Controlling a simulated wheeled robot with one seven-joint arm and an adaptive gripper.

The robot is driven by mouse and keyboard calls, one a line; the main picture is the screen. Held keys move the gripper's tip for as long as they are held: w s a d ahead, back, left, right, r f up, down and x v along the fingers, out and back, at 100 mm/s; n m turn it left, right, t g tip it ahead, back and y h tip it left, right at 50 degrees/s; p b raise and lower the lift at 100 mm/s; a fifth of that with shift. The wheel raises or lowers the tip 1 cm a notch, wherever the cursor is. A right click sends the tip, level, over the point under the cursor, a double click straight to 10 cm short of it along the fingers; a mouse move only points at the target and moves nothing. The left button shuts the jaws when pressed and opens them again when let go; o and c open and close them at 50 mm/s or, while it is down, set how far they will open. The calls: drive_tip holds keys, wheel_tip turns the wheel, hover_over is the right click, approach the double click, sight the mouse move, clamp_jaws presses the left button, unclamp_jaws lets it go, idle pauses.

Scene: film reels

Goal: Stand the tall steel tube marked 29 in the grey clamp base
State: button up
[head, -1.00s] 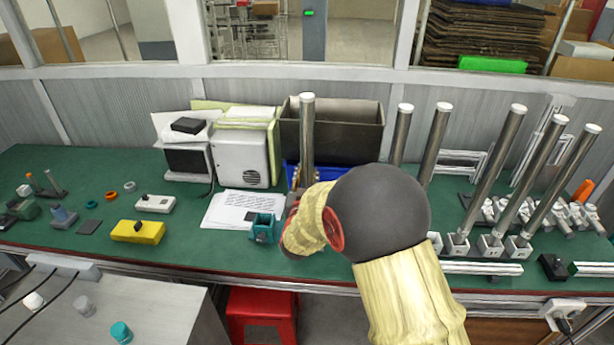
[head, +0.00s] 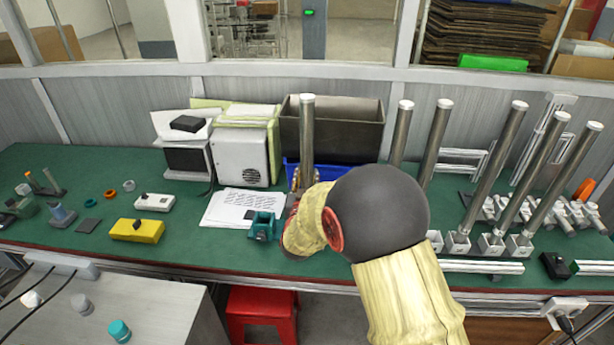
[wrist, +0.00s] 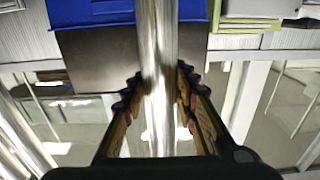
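A tall steel tube (head: 307,125) with a white cap stands upright at my gripper (head: 302,182), in front of the dark bin. In the wrist view the tube (wrist: 157,40) runs between the fingers of my gripper (wrist: 158,88), and both fingers appear to press on its sides. The tube's lower end is hidden behind my arm in the head view. No number is legible on it. Several similar capped tubes stand at the right, three of them in pale grey block bases (head: 491,244). I cannot tell which base is the grey clamp base.
A teal clamp block (head: 262,227) sits left of my arm beside a paper sheet (head: 232,207). Behind are the dark bin (head: 350,130), a blue bin and a white box (head: 238,157). A yellow block (head: 137,231) and small parts lie left.

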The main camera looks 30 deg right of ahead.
drive_tip(key=shift+o, duration=1)
drive_tip(key=shift+r, duration=0.1)
drive_tip(key=v, duration=1.1)
drive_tip(key=shift+p, duration=0.35)
